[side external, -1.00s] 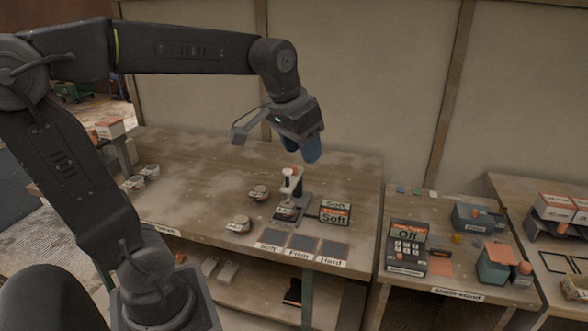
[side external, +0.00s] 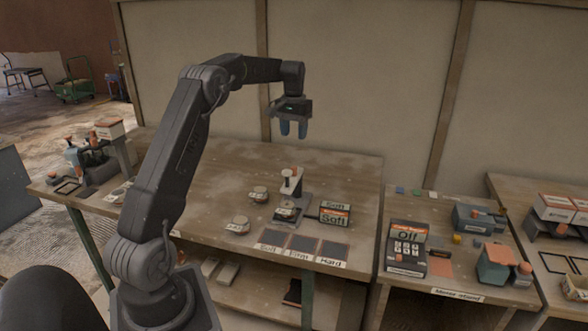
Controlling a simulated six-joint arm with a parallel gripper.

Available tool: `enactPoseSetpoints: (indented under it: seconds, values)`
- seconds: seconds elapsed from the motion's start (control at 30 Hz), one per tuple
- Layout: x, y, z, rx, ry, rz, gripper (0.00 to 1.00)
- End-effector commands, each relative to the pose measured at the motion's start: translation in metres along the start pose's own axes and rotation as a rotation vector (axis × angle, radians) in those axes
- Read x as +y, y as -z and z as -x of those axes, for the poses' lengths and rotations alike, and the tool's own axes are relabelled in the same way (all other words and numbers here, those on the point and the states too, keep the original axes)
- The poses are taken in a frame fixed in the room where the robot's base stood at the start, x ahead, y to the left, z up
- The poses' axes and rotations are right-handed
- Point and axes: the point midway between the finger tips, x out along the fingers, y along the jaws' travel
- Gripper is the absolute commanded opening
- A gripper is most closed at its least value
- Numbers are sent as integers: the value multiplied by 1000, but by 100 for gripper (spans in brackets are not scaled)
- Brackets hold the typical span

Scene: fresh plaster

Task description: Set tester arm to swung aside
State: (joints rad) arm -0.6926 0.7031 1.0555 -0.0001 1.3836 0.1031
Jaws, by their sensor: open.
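The tester (side external: 292,186) stands on the middle bench, a small light upright with an orange-brown top and a dark base. A round pot (side external: 285,213) sits at its foot. At this size I cannot tell the tester arm apart from the upright or how it is turned. A sign reading "Soft" (side external: 334,217) stands just right of the tester. My gripper (side external: 294,130) hangs above and behind the tester, fingers pointing down, open and empty, apart from everything.
Pads labelled Soft, Firm and Hard (side external: 302,245) lie along the bench's front edge. The bench (side external: 225,180) is clear at back left.

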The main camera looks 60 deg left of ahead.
Motion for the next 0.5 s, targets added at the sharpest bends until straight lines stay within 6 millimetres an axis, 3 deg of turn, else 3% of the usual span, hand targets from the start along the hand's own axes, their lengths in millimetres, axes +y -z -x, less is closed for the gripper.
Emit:
enactPoseSetpoints:
  seconds: [0.5]
  values:
    - [1,-1,-100,-4,0,-1,48]
